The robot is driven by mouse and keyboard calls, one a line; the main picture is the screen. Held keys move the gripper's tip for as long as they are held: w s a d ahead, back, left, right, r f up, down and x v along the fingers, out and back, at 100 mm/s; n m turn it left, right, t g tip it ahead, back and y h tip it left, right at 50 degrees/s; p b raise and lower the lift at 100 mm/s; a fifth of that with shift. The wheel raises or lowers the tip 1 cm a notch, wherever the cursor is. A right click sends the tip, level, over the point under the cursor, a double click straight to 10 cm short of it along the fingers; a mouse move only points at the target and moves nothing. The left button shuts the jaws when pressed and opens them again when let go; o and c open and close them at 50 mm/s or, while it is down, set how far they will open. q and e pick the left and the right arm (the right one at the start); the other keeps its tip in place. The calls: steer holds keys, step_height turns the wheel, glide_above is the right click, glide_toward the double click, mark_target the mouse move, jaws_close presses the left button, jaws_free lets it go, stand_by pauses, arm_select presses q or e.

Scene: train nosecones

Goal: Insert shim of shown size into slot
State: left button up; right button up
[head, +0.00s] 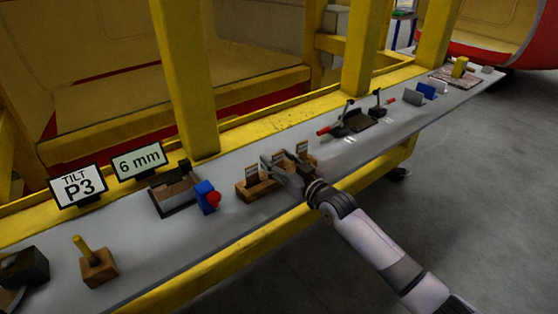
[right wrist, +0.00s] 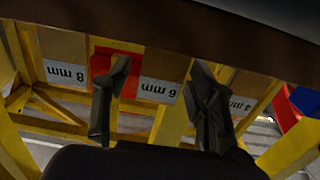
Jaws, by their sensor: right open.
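A sign (head: 139,160) on the bench reads "6 mm". A wooden rack (head: 262,187) holds upright shims with white labels; it crosses the top of the right wrist view. In that view the labels are upside down: the 8 mm shim (right wrist: 66,74) is left, the 6 mm shim (right wrist: 158,90) is in the middle, and the 4 mm shim (right wrist: 238,104) is right. My right gripper (head: 278,165) is open at the rack, its fingers on either side of the 6 mm shim with gaps visible. A dark fixture with a block (head: 174,192) stands left of the rack; its slot is unclear.
A blue block with a red knob (head: 208,198) stands between fixture and rack. A "TILT P3" sign (head: 78,187) and a wooden block with a yellow peg (head: 98,266) are at left. Levers (head: 352,117) stand to the right. Yellow posts (head: 188,80) rise behind the bench.

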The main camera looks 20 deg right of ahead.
steer(key=shift+s+f, duration=0.1)
steer(key=shift+s, duration=0.05)
steer(key=r+b+v, duration=0.1)
steer(key=b+v, duration=0.1)
steer(key=v, duration=1.5)
steer(key=shift+d+b, duration=0.4)
